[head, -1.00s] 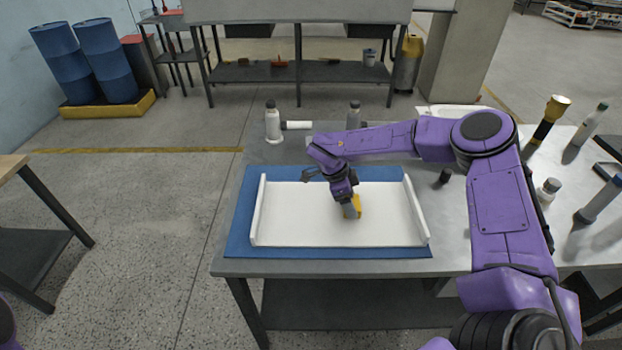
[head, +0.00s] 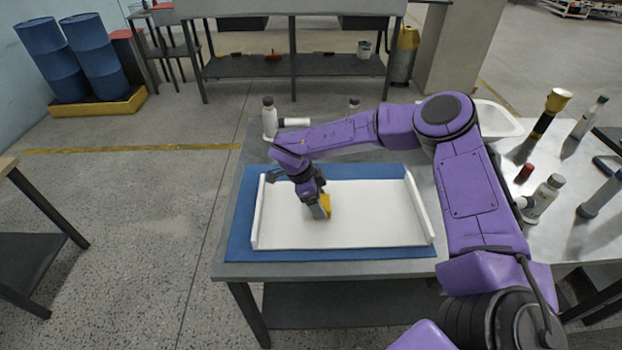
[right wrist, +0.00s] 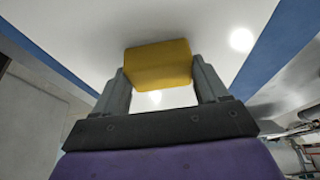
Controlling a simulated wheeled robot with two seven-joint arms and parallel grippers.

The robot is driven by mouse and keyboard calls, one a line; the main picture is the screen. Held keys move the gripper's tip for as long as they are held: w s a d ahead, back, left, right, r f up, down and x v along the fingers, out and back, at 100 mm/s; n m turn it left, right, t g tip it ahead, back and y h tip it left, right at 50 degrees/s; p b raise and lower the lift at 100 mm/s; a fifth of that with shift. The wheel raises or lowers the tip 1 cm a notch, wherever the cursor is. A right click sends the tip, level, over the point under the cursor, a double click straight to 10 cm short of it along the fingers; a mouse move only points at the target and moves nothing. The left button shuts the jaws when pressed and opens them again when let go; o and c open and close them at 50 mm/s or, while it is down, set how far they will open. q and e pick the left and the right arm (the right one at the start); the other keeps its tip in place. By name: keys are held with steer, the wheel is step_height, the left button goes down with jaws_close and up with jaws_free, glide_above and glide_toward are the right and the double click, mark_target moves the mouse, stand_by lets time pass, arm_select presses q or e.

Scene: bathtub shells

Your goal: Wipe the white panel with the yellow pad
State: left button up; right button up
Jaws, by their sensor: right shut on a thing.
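The white panel (head: 375,215) lies on a blue mat (head: 240,225) on the metal table. It has a raised edge at its left and right ends. My right gripper (head: 321,210) is over the left-middle part of the panel, tilted downward. It is shut on the yellow pad (head: 326,204). In the right wrist view the yellow pad (right wrist: 158,65) sits between the two grey fingers, against the white panel (right wrist: 215,35). I cannot tell for sure whether the pad touches the panel. My left gripper is not in view.
Several bottles, a red-capped item (head: 524,172) and a white basin (head: 495,118) are on the right of the table.

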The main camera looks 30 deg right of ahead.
steer(key=shift+w+a, duration=0.2)
steer(key=shift+a, duration=0.2)
step_height(320, 180, up, 5)
steer(key=p, duration=0.4)
steer(key=shift+d+f, duration=0.1)
steer(key=shift+f, duration=0.05)
step_height(320, 180, up, 2)
steer(key=shift+r+p, duration=0.1)
steer(key=shift+p, duration=1.05)
steer(key=shift+r+p, duration=0.35)
steer(key=shift+r, duration=0.05)
